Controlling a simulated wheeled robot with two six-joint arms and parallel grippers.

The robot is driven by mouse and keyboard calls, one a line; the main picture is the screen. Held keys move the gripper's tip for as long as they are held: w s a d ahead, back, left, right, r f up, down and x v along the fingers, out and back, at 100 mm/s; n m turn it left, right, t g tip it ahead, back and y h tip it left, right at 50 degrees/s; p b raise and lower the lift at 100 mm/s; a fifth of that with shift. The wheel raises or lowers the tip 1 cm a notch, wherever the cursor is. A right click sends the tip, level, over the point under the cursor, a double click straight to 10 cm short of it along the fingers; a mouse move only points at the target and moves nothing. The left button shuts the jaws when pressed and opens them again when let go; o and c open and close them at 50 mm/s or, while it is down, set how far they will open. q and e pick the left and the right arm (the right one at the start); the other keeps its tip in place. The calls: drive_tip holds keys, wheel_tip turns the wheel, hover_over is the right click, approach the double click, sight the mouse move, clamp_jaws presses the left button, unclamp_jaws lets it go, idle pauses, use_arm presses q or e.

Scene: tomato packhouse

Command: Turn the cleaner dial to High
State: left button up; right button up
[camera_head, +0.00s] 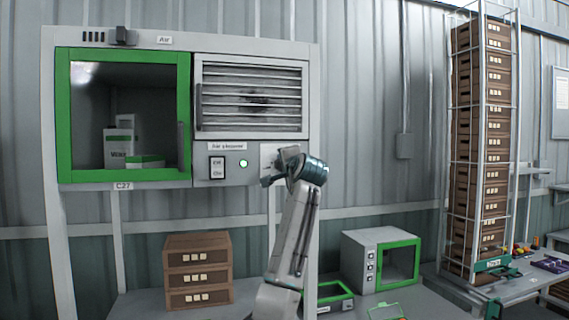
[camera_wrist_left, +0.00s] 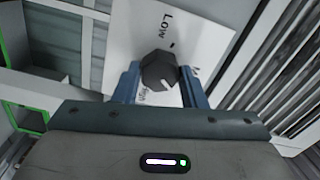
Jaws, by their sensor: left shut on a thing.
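The cleaner dial (camera_wrist_left: 158,70) is a dark, many-sided knob on a white plate (camera_wrist_left: 205,32) in the left wrist view. "Low" is printed above it and "High" below it, partly covered; another label at right is mostly hidden. A pale mark on the dial's lower right edge points down to the right; its exact setting is unclear. My left gripper (camera_wrist_left: 158,88) has its blue fingers on either side of the dial and is shut on it. In the head view my left gripper (camera_head: 268,168) is at the panel's right end, hiding the dial. My right gripper is not in view.
The air cleaner (camera_head: 250,98) has a slatted grille, a switch (camera_head: 217,167) and a lit green lamp (camera_head: 243,163). A green-framed cabinet (camera_head: 123,54) adjoins it at left. Brown crates (camera_head: 198,270) and a green-doored box (camera_head: 370,262) stand below. A tall crate rack (camera_head: 480,140) stands right.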

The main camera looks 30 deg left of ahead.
use_arm(q)
drive_tip(key=shift+f+m+p, duration=0.1)
drive_tip(key=shift+m+p, duration=1.95)
drive_tip(key=shift+m, duration=2.25)
drive_tip(key=o, duration=1)
drive_tip(key=b+v, duration=0.5)
drive_tip(key=v, duration=0.5)
drive_tip(key=shift+s+d+b, duration=0.2)
drive_tip(key=shift+d+b, duration=0.1)
drive_tip(key=shift+b, duration=0.05)
